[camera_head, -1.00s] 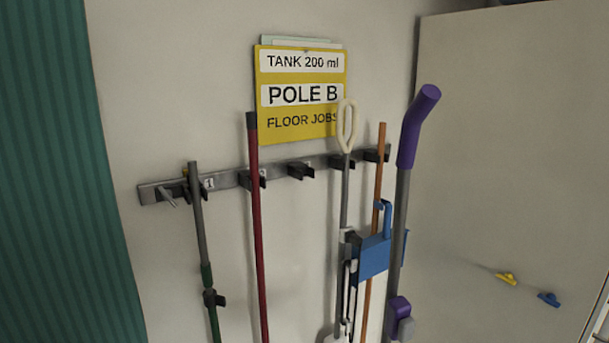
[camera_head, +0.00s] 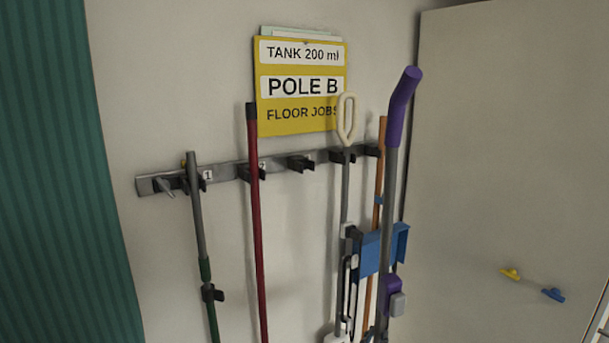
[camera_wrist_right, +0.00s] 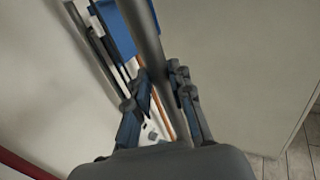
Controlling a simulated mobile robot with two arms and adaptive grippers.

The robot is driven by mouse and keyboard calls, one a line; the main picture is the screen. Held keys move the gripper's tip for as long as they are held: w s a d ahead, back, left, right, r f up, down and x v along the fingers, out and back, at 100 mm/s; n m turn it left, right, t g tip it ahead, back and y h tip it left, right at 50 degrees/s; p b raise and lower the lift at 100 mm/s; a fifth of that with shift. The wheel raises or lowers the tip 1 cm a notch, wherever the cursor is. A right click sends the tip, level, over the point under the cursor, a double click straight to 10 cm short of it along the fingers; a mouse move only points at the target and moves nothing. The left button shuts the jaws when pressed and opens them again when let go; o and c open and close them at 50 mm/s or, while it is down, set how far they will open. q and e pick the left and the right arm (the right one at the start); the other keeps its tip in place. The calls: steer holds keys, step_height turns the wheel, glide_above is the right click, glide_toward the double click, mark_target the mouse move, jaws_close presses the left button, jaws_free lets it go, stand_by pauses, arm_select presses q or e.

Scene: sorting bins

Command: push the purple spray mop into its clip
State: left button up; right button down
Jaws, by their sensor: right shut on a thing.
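The purple spray mop (camera_head: 402,105) has a purple bent grip, a grey pole and a purple and grey part low on it. It stands slightly tilted, in front of the blue dustpan. In the right wrist view its grey pole (camera_wrist_right: 147,40) runs between the fingers of my right gripper (camera_wrist_right: 158,80), shut on it. In the head view I cannot clearly make out this gripper. The grey wall rail (camera_head: 220,173) carries several dark clips. The one clip with no pole in it is the middle one (camera_head: 300,163). My left gripper is out of view.
A green-grey pole (camera_head: 199,215), a red pole (camera_head: 254,220), a white-looped handle (camera_head: 347,120) and an orange pole (camera_head: 379,160) hang along the rail. The blue dustpan (camera_head: 400,245) is close behind the mop. A pale panel (camera_head: 500,150) stands to the right.

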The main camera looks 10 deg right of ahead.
arm_select(q)
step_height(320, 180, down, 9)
steer(key=b, duration=0.8)
steer(key=shift+b, duration=0.3)
arm_select(e)
steer(key=w+a, duration=0.4)
steer(key=w, duration=0.5)
steer(key=shift+w+r, duration=0.3)
arm_select(q)
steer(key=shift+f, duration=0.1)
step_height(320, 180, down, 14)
steer(key=b, duration=1.4)
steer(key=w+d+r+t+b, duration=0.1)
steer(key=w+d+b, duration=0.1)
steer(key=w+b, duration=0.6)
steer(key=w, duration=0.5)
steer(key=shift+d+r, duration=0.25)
arm_select(e)
steer(key=w+a, duration=0.4)
steer(key=w, duration=0.5)
steer(key=shift+w, duration=0.3)
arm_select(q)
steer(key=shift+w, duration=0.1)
arm_select(e)
steer(key=shift+r, duration=0.1)
